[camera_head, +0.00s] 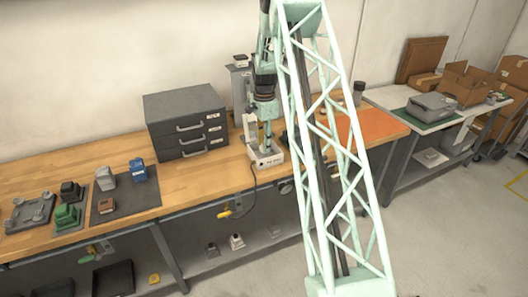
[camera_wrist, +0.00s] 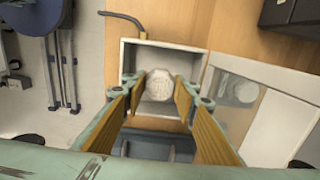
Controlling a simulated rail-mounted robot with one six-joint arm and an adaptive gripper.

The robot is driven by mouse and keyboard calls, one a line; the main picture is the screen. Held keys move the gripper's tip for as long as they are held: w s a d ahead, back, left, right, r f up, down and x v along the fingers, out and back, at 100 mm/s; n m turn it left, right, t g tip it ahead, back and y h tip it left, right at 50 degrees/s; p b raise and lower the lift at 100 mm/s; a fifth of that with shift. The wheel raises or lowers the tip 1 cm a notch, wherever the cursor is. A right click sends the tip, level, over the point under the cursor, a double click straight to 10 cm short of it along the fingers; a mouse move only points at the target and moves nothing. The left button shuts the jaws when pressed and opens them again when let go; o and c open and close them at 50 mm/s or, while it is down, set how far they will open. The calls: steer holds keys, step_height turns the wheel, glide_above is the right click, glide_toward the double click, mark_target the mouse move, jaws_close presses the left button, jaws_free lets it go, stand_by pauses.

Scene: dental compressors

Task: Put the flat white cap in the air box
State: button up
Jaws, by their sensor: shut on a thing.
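The flat white cap (camera_wrist: 159,86) is a pale round disc in the wrist view, held between the two fingertips. My gripper (camera_wrist: 160,90) is shut on it, with tan pads on either side. Behind the cap is an open white box (camera_wrist: 129,57), which looks like the air box. The cap appears inside its outline; its height above the box floor cannot be told. In the head view my gripper (camera_head: 266,140) points down over the white box (camera_head: 266,159) on the wooden bench. The cap cannot be made out there.
A white lid-like panel with a clear round window (camera_wrist: 240,90) lies beside the box. A dark drawer cabinet (camera_head: 187,121) stands to its left on the bench. A dark mat (camera_head: 125,203) with small parts lies further left. An orange mat (camera_head: 352,124) lies to the right.

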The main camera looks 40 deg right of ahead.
steer(key=shift+f, duration=1.85)
steer(key=shift+f, duration=0.15)
steer(key=o, duration=0.4)
steer(key=shift+o, duration=0.8)
steer(key=shift+r, duration=6.15)
